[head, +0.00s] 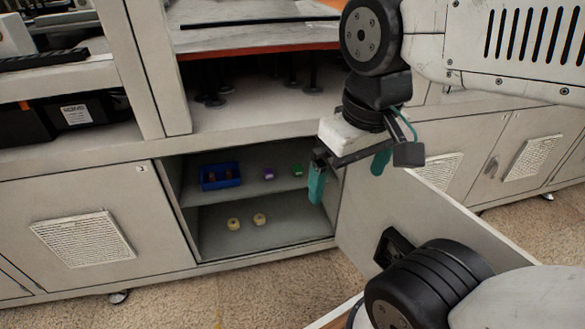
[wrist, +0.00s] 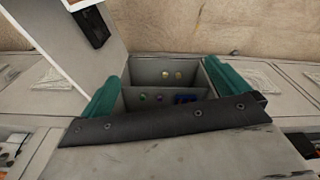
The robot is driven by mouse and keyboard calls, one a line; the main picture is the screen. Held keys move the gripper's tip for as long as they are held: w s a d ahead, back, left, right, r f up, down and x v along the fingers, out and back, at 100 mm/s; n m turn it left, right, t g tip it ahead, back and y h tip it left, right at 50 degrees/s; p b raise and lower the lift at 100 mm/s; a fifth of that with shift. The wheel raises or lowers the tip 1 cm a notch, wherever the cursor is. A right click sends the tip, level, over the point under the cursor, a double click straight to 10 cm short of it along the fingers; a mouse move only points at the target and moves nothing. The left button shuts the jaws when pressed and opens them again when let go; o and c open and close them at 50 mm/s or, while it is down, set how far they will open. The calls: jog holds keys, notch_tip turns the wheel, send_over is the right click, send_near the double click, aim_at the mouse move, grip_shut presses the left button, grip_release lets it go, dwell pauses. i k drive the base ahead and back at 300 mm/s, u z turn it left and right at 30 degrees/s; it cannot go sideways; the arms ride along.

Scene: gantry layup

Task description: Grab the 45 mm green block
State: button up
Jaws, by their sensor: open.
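The green block (head: 298,170) sits on the upper shelf of the open cabinet, at the right end of the row, near the cabinet's right side. It also shows small in the wrist view (wrist: 143,97). My gripper (head: 347,180) is open and empty, with teal fingers, in front of and above the cabinet opening. In the wrist view its two fingers (wrist: 168,92) stand wide apart, with the cabinet inside seen between them. The gripper is apart from the block.
A purple block (head: 268,174) and a blue bin (head: 221,176) share the upper shelf. Two cream round pieces (head: 247,221) lie on the cabinet floor. The open cabinet door (head: 420,215) stands out at the right, close to my arm. The worktop edge (head: 240,133) runs above the opening.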

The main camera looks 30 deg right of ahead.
aim_at(297, 169)
jog(key=u, duration=0.05)
jog(key=k, duration=0.5)
jog(key=u, duration=1.5)
jog(key=i, duration=1.65)
jog(key=z, duration=3.75)
